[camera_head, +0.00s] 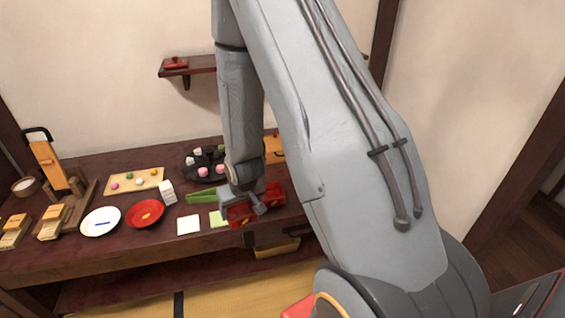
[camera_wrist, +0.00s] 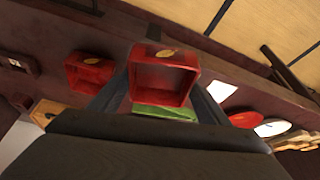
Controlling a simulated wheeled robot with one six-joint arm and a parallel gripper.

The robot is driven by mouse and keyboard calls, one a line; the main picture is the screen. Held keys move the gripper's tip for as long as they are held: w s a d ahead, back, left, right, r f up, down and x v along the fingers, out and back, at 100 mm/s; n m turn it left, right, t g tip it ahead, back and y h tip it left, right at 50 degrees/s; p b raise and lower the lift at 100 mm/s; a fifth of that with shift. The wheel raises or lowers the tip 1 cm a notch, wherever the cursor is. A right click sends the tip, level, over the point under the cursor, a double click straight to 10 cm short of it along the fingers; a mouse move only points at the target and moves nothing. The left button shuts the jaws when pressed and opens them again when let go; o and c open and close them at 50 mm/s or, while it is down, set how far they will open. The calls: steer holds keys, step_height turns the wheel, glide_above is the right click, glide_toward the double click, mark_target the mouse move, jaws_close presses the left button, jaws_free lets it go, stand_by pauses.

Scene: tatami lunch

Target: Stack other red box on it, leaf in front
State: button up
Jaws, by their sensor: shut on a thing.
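My gripper (camera_head: 246,203) is shut on a red box (camera_wrist: 164,78), an open square box with a gold leaf on one outer wall. In the wrist view a finger stands on either side of it, and its leaf wall is uppermost, toward the table's front edge. The held box also shows in the head view (camera_head: 238,216), over the front of the table. The other red box (camera_wrist: 90,73) stands apart, left of the held one in the wrist view, also with a leaf on its upper wall. In the head view it (camera_head: 274,194) is just right of my gripper, partly hidden.
A green block (camera_head: 205,196), a pale green square (camera_head: 218,219) and a white square (camera_head: 188,225) lie left of my gripper. Red (camera_head: 145,214) and white (camera_head: 101,221) plates are further left. A dark tray (camera_head: 187,165) with sweets is behind. My arm hides the table's right end.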

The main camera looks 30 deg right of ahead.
steer(key=w+d+m, duration=0.1)
steer(key=w+d, duration=0.1)
steer(key=d, duration=0.3)
steer(key=w+d+r+b, duration=0.1)
steer(key=w+d, duration=0.1)
steer(key=d, duration=0.2)
steer(key=w+d+m+h, duration=0.1)
steer(key=w+d, duration=0.1)
steer(key=d, duration=0.3)
steer(key=shift+w+d+r+m, duration=0.2)
steer(key=shift+w+d+m, duration=0.1)
steer(key=shift+f+b, duration=0.5)
steer(key=shift+b, duration=0.2)
steer(key=shift+s+f+b, duration=0.15)
steer(key=shift+f+b, duration=0.45)
steer(key=shift+f, duration=0.15)
steer(key=o, duration=1.2)
steer(key=shift+c, duration=0.2)
steer(key=p+v, duration=0.3)
steer(key=v, duration=0.4)
steer(key=shift+r, duration=0.4)
